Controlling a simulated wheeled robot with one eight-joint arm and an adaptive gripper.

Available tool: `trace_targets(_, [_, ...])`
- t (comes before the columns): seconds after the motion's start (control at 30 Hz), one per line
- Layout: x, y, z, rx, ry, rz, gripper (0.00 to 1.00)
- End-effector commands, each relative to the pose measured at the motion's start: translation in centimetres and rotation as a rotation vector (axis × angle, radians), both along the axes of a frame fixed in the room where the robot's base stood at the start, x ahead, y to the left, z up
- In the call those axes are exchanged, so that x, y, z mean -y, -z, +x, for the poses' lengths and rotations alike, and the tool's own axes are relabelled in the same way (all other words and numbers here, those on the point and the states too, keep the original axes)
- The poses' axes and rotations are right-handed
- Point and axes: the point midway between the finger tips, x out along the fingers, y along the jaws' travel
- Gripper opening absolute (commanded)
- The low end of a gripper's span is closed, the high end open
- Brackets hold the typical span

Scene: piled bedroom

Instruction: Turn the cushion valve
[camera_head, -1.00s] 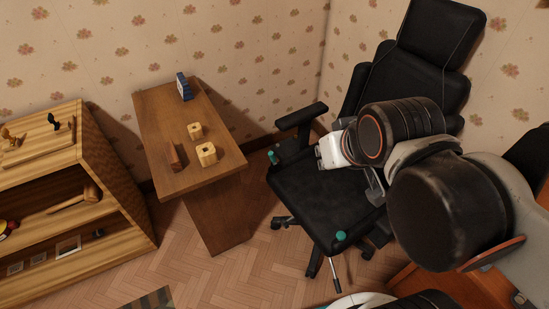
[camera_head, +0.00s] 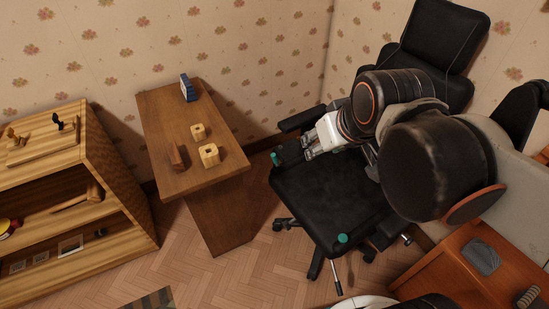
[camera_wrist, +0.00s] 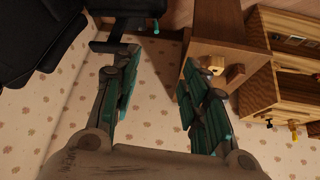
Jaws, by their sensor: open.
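A black office chair has a dark seat cushion (camera_head: 325,200) with two small teal knobs that look like valves. One knob (camera_head: 275,158) is at the seat's far left corner, the other knob (camera_head: 342,238) at its near edge. My gripper (camera_head: 307,148) is above the seat, to the right of the far knob and apart from it. In the wrist view, my gripper (camera_wrist: 160,65) is open and empty, its fingers wide apart. A teal knob (camera_wrist: 155,27) shows beyond and between the fingertips. Part of the chair (camera_wrist: 35,40) shows at upper left.
The chair's armrest (camera_head: 302,118) is just behind my gripper. A wooden table (camera_head: 165,125) with small wooden blocks and a blue box (camera_head: 187,88) stands left of the chair. A wooden shelf (camera_head: 105,190) is farther left. An orange-brown desk (camera_head: 450,260) is at lower right.

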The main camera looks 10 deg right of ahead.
Motion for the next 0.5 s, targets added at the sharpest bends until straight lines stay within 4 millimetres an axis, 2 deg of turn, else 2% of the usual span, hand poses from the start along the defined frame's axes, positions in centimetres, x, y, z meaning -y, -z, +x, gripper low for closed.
trace_targets(0.03, [0.0,-0.5,1.4,-0.01,-0.026,-0.01,0.41])
trace_targets(0.23, [0.0,-1.0,6.6,-0.051,-0.15,-0.054,0.41])
trace_targets(0.5, [0.1,0.4,13.9,-0.096,-0.327,-0.103,0.41])
